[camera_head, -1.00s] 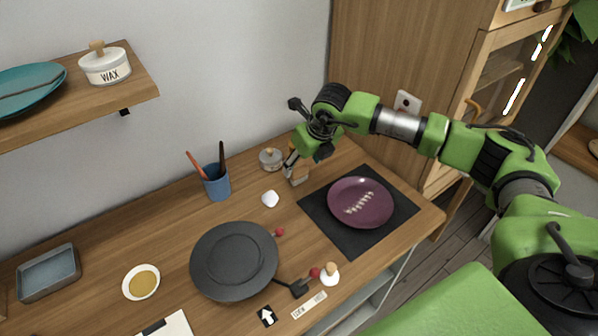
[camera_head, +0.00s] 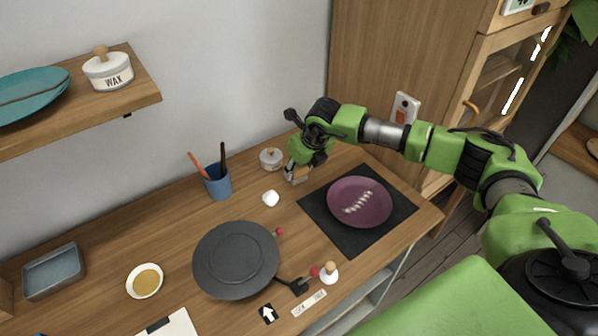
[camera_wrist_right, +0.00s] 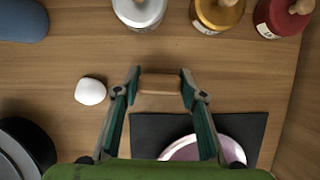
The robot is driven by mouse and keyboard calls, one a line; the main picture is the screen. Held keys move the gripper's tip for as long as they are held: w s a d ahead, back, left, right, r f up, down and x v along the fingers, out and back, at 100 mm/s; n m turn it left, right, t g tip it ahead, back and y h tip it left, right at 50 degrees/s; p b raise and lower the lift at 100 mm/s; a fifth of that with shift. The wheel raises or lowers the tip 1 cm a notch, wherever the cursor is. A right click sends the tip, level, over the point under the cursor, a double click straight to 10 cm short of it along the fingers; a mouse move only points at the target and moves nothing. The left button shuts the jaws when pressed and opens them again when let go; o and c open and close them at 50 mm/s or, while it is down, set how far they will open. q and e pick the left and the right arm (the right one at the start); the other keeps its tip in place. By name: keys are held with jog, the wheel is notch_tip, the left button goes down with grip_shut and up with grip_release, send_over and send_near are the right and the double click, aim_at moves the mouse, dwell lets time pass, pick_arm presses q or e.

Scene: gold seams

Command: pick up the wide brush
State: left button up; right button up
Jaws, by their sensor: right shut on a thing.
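The wide brush (camera_wrist_right: 160,83) shows as a short tan wooden bar in the right wrist view. In the head view the brush (camera_head: 301,173) is a small tan block at the back of the table, partly covered by the gripper. My right gripper (camera_wrist_right: 160,88) is shut on it, one finger at each end of the bar. In the head view my right gripper (camera_head: 297,171) reaches down over it from above. I cannot make out its bristles, nor whether it touches the table. My left gripper is not in view.
A black mat (camera_head: 316,209) with a mended purple plate (camera_head: 360,202) lies just to the right. A white lump (camera_head: 270,198), a lidded jar (camera_head: 270,158) and a blue cup (camera_head: 217,183) stand to the left. Gold (camera_wrist_right: 218,15) and red (camera_wrist_right: 285,17) jars stand behind.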

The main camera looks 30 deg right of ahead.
jog(key=shift+w+r+b, duration=0.1)
jog(key=shift+r+b, duration=0.3)
jog(key=shift+r, duration=0.1)
notch_tip(320, 180, up, 2)
jog(key=shift+b, duration=0.8)
jog(key=s+a+r+b, duration=0.4)
jog(key=s+a+r, duration=0.4)
jog(key=s+r, duration=0.2)
jog(key=shift+s+a, duration=0.2)
jog(key=shift+s, duration=0.5)
jog(key=shift+o, duration=0.4)
